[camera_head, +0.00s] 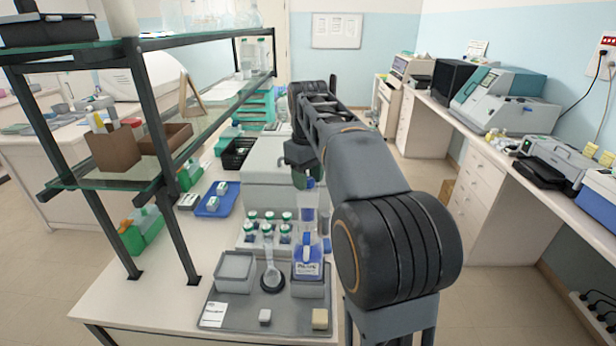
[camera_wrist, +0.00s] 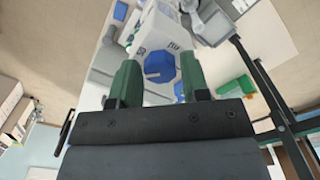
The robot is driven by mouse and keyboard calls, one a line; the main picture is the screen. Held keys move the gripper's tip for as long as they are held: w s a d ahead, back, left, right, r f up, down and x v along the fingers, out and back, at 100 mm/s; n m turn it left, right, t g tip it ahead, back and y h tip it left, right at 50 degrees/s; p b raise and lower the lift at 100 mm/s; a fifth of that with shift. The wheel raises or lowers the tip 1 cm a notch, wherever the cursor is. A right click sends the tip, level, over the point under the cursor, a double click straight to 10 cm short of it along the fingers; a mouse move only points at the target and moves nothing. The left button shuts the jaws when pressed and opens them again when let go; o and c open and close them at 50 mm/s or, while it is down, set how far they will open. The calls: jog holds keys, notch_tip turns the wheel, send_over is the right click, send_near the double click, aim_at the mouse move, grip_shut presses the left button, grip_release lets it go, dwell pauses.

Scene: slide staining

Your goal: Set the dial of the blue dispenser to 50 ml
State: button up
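The blue dispenser (camera_head: 308,262) stands upright on the grey tray (camera_head: 262,318), at its back right. It has a clear upper body, a white label and blue liquid. In the wrist view its blue dial (camera_wrist: 159,66) is a faceted knob on a pale body. My gripper (camera_wrist: 160,82) points at the dial, with one green finger on each side and gaps to the knob. It is open and holds nothing. In the head view my gripper (camera_head: 301,172) is beside the dispenser's top, its fingertips mostly hidden. The scale reading on the dial is not legible.
A grey open container (camera_head: 236,272), a spoon-like tool on a dark round base (camera_head: 271,280) and a rack of green-capped bottles (camera_head: 265,233) stand close to the dispenser. A black-framed glass shelf (camera_head: 152,100) rises at the left. A grey box (camera_head: 268,180) is behind.

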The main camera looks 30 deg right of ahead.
jog(key=c, duration=0.6)
jog(key=shift+m, duration=0.3)
jog(key=m+p, duration=0.2)
jog(key=m, duration=0.1)
jog(key=shift+r+m, duration=0.1)
jog(key=shift+m, duration=0.3)
jog(key=shift+m+p, duration=0.55)
jog(key=shift+m, duration=1.85)
jog(key=o, duration=0.9)
